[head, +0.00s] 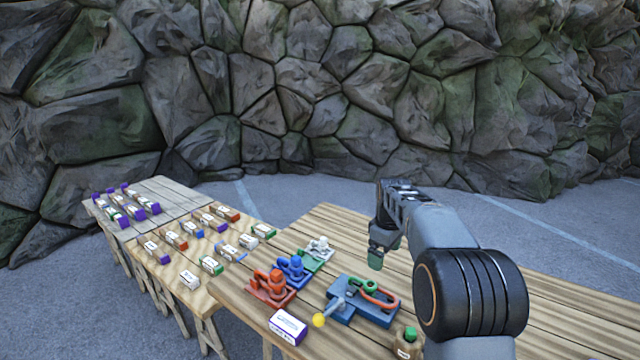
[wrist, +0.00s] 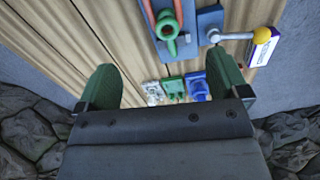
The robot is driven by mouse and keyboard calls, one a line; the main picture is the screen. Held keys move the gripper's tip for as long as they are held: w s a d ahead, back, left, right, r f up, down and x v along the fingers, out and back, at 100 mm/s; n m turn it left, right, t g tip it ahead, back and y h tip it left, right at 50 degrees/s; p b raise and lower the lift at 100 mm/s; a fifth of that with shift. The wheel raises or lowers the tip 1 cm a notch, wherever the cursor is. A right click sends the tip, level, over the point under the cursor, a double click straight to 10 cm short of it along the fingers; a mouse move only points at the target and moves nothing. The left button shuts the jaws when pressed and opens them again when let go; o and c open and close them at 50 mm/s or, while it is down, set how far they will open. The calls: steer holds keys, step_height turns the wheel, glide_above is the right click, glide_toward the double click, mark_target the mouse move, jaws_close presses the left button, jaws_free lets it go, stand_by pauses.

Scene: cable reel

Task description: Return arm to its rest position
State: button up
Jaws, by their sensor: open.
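My gripper (head: 376,258) hangs above the near wooden table (head: 480,290), at the end of my arm. In the wrist view its two green fingertips (wrist: 170,85) stand wide apart with nothing between them but the view of the table below. In the head view the fingers are small and partly overlapped, and the gripper is right of the reel items, clear of them. A blue base (head: 345,312) with a green and a red ring-ended handle and a yellow-knobbed lever lies nearer and lower; it also shows in the wrist view (wrist: 208,22).
Red (head: 270,286), blue (head: 293,270) and white-green (head: 318,248) pieces stand left of the blue base. Small boxes cover the left tables. The table's right side is clear; a rock wall (head: 300,90) stands behind.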

steer(key=s+a+m+t, duration=0.1)
steer(key=s+a+m, duration=0.2)
steer(key=s, duration=1)
steer(key=s+a+f+m+t, duration=0.1)
steer(key=s+m, duration=0.5)
steer(key=s, duration=0.7)
steer(key=shift+a+f+t, duration=0.3)
steer(key=shift+a+t, duration=0.5)
steer(key=shift+a, duration=0.1)
